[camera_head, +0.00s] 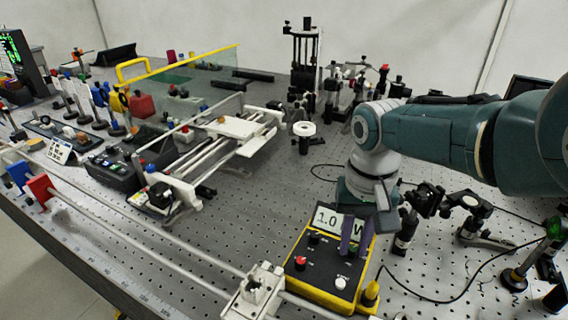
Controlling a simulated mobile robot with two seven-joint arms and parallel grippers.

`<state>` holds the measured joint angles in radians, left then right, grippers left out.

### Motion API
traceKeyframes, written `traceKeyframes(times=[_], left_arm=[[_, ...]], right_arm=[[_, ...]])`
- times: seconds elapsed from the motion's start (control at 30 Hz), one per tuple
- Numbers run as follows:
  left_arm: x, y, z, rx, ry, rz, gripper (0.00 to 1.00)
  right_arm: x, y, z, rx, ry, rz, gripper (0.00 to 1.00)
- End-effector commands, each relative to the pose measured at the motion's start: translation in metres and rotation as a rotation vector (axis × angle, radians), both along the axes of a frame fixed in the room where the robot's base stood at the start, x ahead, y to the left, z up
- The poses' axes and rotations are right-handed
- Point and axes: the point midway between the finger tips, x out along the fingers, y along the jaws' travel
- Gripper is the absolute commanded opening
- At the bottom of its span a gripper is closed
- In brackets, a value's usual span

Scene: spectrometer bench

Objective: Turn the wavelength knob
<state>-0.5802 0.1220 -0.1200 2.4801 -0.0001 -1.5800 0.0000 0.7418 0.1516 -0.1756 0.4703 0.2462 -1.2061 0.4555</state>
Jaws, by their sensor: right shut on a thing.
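A yellow and black meter box (323,279) with a display (328,219) reading "1.0" and "W" sits at the front of the bench. Its top has a black knob, a red knob (300,262) and a white knob (340,283). My right gripper (349,249) points down over the box's right side, its purple fingers close together at the panel. It is shut on the wavelength knob, which the fingers mostly hide. My left gripper is not in view.
A rail carriage (253,291) stands just left of the box. A yellow post (371,292) is at its right corner. Optical mounts (406,230) and a black cable (440,300) lie to the right.

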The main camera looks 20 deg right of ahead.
Motion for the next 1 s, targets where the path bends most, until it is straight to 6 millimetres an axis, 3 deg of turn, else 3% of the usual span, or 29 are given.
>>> traceKeyframes(times=[0.07,0.1,0.33,0.67,1.0], left_arm=[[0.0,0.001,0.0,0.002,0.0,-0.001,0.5],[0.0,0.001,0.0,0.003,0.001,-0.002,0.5],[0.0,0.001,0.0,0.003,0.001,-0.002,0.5],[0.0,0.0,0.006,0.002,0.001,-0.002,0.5],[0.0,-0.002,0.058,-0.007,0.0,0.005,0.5]], right_arm=[[0.0,0.0,0.0,0.0,-0.001,0.0,0.0],[0.0,0.0,0.0,0.0,-0.001,0.001,0.27],[0.0,0.0,0.0,0.0,-0.001,0.001,0.53],[0.0,0.0,0.007,0.0,-0.001,0.001,0.53],[0.0,0.0,0.072,0.0,-0.002,0.001,0.53]])
